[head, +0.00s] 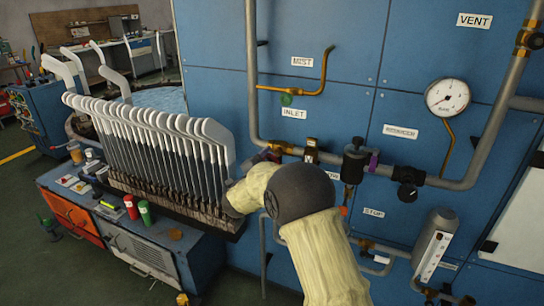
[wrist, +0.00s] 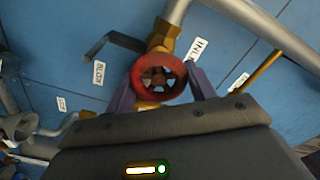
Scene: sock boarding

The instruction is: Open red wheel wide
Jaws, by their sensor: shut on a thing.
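The red wheel (wrist: 160,79) is a small spoked handwheel on a brass valve (wrist: 162,37), seen in the middle of the wrist view. My gripper (wrist: 158,84) has its two purple fingers on either side of the wheel's rim and is shut on it. In the head view my pale-sleeved arm reaches up to the pipe below the INLET label (head: 293,113). My arm hides most of the wheel and the fingers there. How far the wheel is turned cannot be told.
A rack of grey-and-white boards (head: 165,140) stands close left of my arm. A black-bodied valve (head: 354,162), a pressure gauge (head: 448,98) and a sight tube (head: 434,245) are to the right. Grey pipes run across the blue panel (head: 330,25).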

